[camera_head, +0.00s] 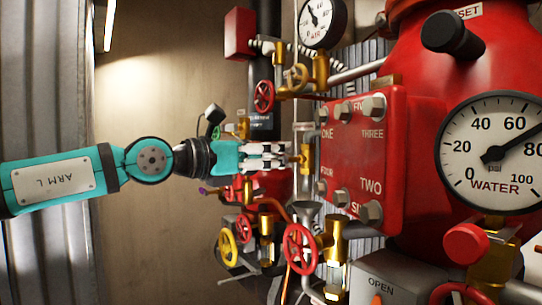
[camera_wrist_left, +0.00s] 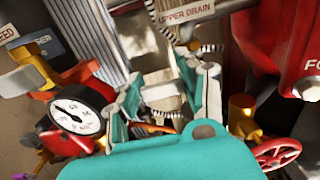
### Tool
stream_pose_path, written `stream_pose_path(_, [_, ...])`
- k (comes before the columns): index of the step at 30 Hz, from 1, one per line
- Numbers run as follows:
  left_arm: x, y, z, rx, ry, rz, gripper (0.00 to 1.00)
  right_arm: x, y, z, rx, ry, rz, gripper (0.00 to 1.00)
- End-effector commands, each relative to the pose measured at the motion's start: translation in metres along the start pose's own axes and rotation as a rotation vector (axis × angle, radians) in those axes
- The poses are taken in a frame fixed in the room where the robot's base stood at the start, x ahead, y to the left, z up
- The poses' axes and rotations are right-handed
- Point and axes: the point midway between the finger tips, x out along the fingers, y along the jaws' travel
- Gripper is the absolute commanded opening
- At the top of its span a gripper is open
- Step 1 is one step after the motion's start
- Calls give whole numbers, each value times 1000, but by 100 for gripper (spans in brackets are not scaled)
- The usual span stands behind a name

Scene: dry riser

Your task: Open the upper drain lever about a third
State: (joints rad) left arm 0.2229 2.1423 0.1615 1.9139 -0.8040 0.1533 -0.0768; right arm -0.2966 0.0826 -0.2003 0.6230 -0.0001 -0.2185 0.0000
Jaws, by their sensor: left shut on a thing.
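My left gripper (camera_head: 284,156) reaches in from the left in the head view, its fingertips beside a brass valve body (camera_head: 307,160) left of the red numbered panel. In the left wrist view the gripper (camera_wrist_left: 165,88) has its two fingers on either side of a pale piece below the "UPPER DRAIN" label (camera_wrist_left: 187,12). The gripper is shut on this piece, which I take for the upper drain lever. The fingers hide most of the lever, so its angle cannot be read. My right gripper is in neither view.
The red panel (camera_head: 365,160) with large bolts stands close right of the gripper. A red handwheel (camera_head: 300,248) and a yellow one (camera_head: 228,247) sit below; another red handwheel (camera_head: 264,97) is above. A water gauge (camera_head: 492,153) is at right. The wall at left is bare.

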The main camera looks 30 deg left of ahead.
Motion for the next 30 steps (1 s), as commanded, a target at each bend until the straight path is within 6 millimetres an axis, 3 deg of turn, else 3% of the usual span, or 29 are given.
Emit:
stream_pose_path(6, [0, 1, -17, -184, 0, 2, 7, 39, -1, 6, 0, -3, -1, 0])
stream_pose_path(10, [0, 1, -20, -317, 2, 2, 7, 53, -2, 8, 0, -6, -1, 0])
stream_pose_path(15, [0, 0, -20, -407, 3, 0, 7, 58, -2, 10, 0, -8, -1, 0])
stream_pose_path(23, [0, -1, -19, -412, 5, 0, 7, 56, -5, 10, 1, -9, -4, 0])
stream_pose_path(24, [0, -1, -19, -411, 5, 0, 42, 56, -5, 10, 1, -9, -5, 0])
stream_pose_path(30, [0, 0, -18, -411, 3, 0, 65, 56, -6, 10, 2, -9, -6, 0])
